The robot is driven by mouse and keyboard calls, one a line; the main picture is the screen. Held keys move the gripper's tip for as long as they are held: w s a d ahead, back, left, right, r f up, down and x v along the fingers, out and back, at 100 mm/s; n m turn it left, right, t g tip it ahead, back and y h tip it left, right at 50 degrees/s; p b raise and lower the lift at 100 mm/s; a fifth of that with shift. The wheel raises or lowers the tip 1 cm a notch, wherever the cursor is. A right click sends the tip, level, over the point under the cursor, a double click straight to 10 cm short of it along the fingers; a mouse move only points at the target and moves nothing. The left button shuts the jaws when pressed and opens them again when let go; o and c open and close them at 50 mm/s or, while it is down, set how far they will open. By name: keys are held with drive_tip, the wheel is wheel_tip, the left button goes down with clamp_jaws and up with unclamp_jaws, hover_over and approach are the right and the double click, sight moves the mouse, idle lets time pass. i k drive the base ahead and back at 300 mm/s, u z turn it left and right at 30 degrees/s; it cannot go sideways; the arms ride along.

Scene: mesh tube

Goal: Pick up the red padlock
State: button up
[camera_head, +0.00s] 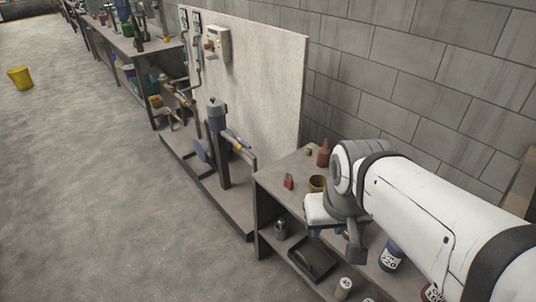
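The red padlock (289,181) is a small red block with a thin shackle on top. It stands upright near the left end of the workbench top (272,178). My white and grey arm reaches in from the right side. Its end with my gripper (318,231) hangs to the right of and nearer than the padlock, apart from it. The fingers are too small and dark to tell whether they are open or shut.
A brownish-yellow cup (317,184), a reddish-brown bottle (323,153) and a small yellow item (308,152) stand near the padlock. The lower shelf holds a dark tray (313,260) and cans. A pump stand (219,150) is left of the bench.

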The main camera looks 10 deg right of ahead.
sight(288, 183)
drive_tip(key=z, duration=0.05)
drive_tip(key=i, duration=1)
drive_tip(key=u, duration=0.05)
